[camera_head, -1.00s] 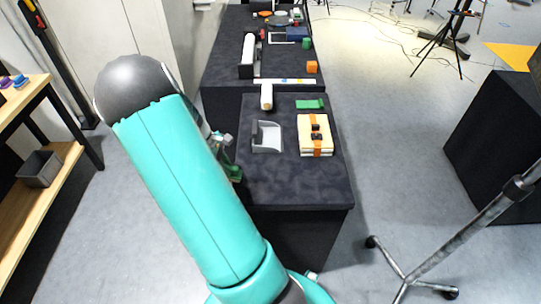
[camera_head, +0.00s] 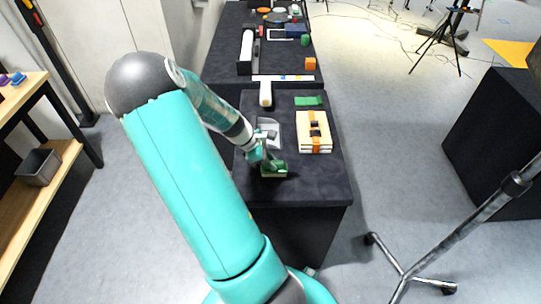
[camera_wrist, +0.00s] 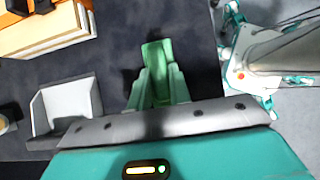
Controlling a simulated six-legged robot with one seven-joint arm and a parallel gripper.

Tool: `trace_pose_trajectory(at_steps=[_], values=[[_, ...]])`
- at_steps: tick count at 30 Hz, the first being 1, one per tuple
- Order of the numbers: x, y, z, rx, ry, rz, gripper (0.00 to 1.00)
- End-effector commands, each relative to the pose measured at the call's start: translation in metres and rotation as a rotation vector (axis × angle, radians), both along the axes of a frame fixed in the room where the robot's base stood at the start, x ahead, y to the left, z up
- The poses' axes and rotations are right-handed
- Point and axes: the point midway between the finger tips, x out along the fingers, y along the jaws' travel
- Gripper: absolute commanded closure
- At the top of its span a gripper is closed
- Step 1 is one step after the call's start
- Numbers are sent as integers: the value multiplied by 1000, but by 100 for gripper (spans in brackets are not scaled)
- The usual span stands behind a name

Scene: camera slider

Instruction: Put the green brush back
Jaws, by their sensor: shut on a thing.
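The green brush (camera_head: 274,171) is in my gripper (camera_head: 266,161), low over the near part of the dark table, left of its middle. A pale strip shows along the brush's underside. Whether it touches the table I cannot tell. In the wrist view my gripper (camera_wrist: 158,88) is shut on the green brush (camera_wrist: 157,58), whose end sticks out beyond the fingers. A grey-white dustpan (camera_head: 273,127) lies just behind the gripper, partly hidden by my arm. The dustpan (camera_wrist: 68,103) shows left of the fingers in the wrist view.
Strapped pale boards (camera_head: 315,147) lie right of the dustpan. Another dark table (camera_head: 285,64) with several items stands behind. The table's near right corner is clear. A wheeled stand (camera_head: 410,270) is at right.

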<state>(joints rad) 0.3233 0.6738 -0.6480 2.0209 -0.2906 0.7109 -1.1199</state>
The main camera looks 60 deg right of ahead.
Motion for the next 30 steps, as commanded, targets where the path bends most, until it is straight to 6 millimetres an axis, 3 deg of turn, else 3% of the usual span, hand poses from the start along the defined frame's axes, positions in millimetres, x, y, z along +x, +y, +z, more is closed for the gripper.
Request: trace_pose_trajectory(at_steps=[7,30], values=[[0,0,-17,1,-1,-1,100],[0,0,-23,1,1,-1,100]])
